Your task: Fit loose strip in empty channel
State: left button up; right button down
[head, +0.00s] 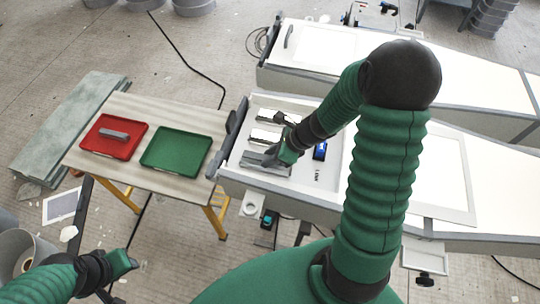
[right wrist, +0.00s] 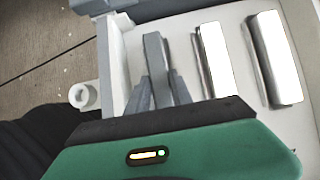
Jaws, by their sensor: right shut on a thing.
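My right gripper (head: 276,154) is inside the white mould (head: 333,178), at its near left part. It is shut on a grey strip (head: 257,160), which lies low at the mould floor beside two bright metal strips, the middle one (head: 265,136) and the far one (head: 270,115). In the right wrist view the fingers (right wrist: 162,92) straddle the grey strip (right wrist: 155,52), left of the bright strips (right wrist: 213,58). I cannot tell whether the strip is seated in a channel; the fingers hide part of it. My left gripper (head: 122,268) is at the lower left, its fingertips unclear.
A red tray (head: 104,150) holding another grey strip (head: 114,134) and an empty green tray (head: 176,150) stand on a wooden table (head: 130,105). A blue item (head: 320,151) lies in the mould right of my gripper. A second white mould (head: 330,50) stands behind.

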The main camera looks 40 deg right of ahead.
jog(key=shift+f+b, duration=0.7)
jog(key=shift+f, duration=0.05)
dwell(0.5)
jog(key=c, duration=1.1)
grip_release()
jog(key=shift+o, duration=0.2)
jog(key=shift+r, duration=0.1)
jog(key=shift+s+d+r, duration=0.15)
jog(key=shift+d+r, duration=0.05)
jog(key=shift+r, duration=0.1)
jog(key=p+v, duration=0.3)
jog(key=v, duration=1.2)
jog(key=shift+s+r, duration=0.25)
jog(key=shift+r, duration=0.1)
jog(key=shift+d, duration=0.1)
